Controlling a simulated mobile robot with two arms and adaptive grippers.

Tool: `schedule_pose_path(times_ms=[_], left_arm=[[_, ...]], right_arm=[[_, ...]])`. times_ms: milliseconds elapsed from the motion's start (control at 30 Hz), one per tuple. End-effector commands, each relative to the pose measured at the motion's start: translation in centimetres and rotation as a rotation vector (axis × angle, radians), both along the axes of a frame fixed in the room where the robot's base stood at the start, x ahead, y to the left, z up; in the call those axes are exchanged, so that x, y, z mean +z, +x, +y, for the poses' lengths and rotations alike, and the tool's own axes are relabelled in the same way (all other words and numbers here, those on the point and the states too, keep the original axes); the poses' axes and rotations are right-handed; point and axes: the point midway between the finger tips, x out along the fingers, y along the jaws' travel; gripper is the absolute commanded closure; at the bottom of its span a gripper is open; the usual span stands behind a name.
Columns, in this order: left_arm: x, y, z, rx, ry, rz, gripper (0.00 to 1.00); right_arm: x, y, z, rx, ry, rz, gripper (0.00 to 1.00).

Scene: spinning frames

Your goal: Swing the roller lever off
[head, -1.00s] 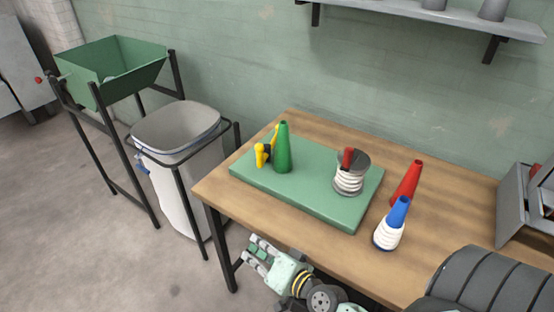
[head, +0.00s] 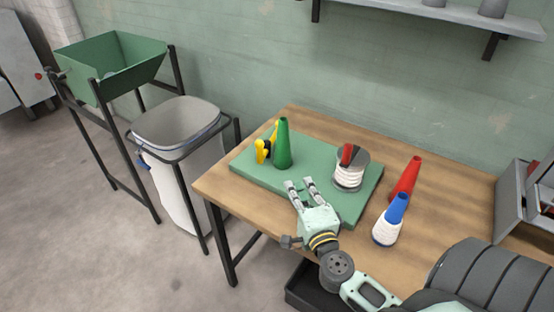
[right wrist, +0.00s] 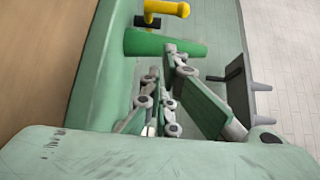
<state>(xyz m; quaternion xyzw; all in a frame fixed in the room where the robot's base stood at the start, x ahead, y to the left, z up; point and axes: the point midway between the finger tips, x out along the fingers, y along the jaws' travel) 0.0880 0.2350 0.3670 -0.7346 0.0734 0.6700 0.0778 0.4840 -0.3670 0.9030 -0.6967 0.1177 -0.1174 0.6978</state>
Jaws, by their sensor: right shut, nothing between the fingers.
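The yellow lever (head: 261,150) with a black part stands beside the green cone (head: 283,146) on the green base plate (head: 252,177). In the right wrist view, the lever (right wrist: 166,8) shows at the top, just beyond the cone (right wrist: 165,44). My right gripper (head: 301,184) is shut and empty over the plate's front part, apart from the lever and in front of the green cone. My left gripper is not in view.
A red cone (head: 405,180) and a blue cone wound with white (head: 389,226) stand on the wooden table (head: 450,190) right of the plate. A lined bin (head: 178,125) stands left of the table. A grey metal unit (head: 520,205) is at the right.

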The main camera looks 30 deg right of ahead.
Motion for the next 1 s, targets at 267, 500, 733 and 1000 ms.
schedule_pose_path(times_ms=[267,500,733,1000], left_arm=[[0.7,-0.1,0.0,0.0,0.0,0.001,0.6],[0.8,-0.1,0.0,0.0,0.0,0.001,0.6],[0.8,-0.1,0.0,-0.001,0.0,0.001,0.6],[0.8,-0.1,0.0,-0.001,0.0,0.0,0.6]], right_arm=[[0.3,4.4,-1.5,0.001,-0.002,-0.003,1.0],[0.2,9.2,-3.2,0.001,-0.003,-0.003,1.0],[0.0,12.0,-1.7,0.001,0.0,0.0,1.0],[0.0,12.8,-1.3,0.002,-0.002,0.001,1.0]])
